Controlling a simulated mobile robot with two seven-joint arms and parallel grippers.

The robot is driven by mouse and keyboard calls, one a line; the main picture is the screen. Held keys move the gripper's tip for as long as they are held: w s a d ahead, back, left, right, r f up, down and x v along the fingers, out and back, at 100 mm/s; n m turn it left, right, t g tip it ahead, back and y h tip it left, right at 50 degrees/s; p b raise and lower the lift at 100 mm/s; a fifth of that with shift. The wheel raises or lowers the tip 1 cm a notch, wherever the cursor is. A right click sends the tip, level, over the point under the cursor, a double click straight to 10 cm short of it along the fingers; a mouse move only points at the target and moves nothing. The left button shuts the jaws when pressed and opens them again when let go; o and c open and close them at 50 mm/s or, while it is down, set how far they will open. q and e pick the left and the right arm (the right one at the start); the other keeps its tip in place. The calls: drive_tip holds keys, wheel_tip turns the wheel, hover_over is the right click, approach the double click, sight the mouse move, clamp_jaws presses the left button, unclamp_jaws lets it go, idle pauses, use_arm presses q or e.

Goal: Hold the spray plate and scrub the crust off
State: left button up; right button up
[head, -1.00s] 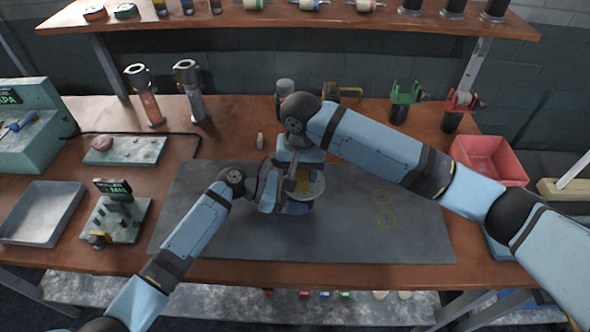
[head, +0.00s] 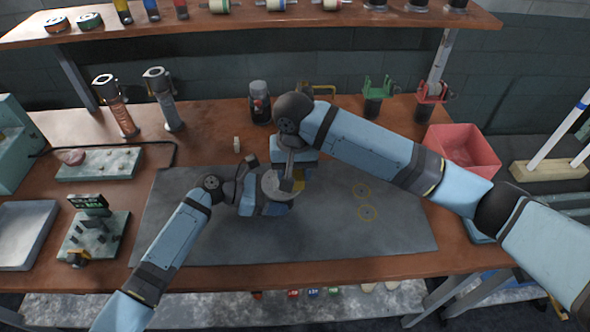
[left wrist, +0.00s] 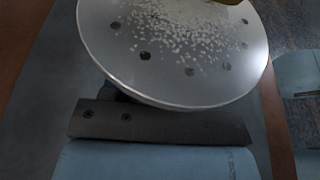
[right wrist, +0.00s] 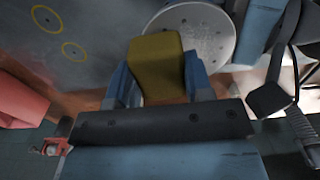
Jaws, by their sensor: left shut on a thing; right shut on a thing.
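The spray plate (left wrist: 175,72) is a round grey metal disc with small holes near its rim. White speckled crust (left wrist: 185,35) covers part of its face in the left wrist view. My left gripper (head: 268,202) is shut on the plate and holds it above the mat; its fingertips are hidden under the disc. My right gripper (right wrist: 158,85) is shut on a mustard-yellow scrubbing block (right wrist: 157,62). The block is at the plate (right wrist: 195,38) in the right wrist view, overlapping its edge; I cannot tell if they touch. In the head view the plate (head: 272,185) is partly hidden by my right gripper (head: 294,178).
A grey mat (head: 330,235) with two yellow rings lies under both grippers. A red bin (head: 463,150) stands at the right. A dark bottle (head: 260,103) stands behind the grippers. A grey tray (head: 25,232) and small fixture (head: 92,230) are at the left. The mat's right part is clear.

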sight(266, 186)
drive_tip(key=shift+s+a+f, duration=0.1)
drive_tip(key=shift+a, duration=2.1)
drive_tip(key=shift+s+a, duration=0.15)
drive_tip(key=shift+a, duration=0.45)
drive_tip(key=shift+s+a, duration=0.15)
drive_tip(key=shift+a, duration=0.4)
drive_tip(key=shift+d, duration=0.15)
drive_tip(key=shift+w+d+r, duration=0.1)
drive_tip(key=shift+w+d, duration=0.1)
drive_tip(key=shift+d, duration=1.6)
drive_tip(key=shift+w+d+r, duration=0.1)
drive_tip(key=shift+w+d, duration=0.1)
drive_tip(key=shift+d, duration=1.55)
drive_tip(key=shift+r, duration=3)
drive_tip(key=shift+r, duration=0.1)
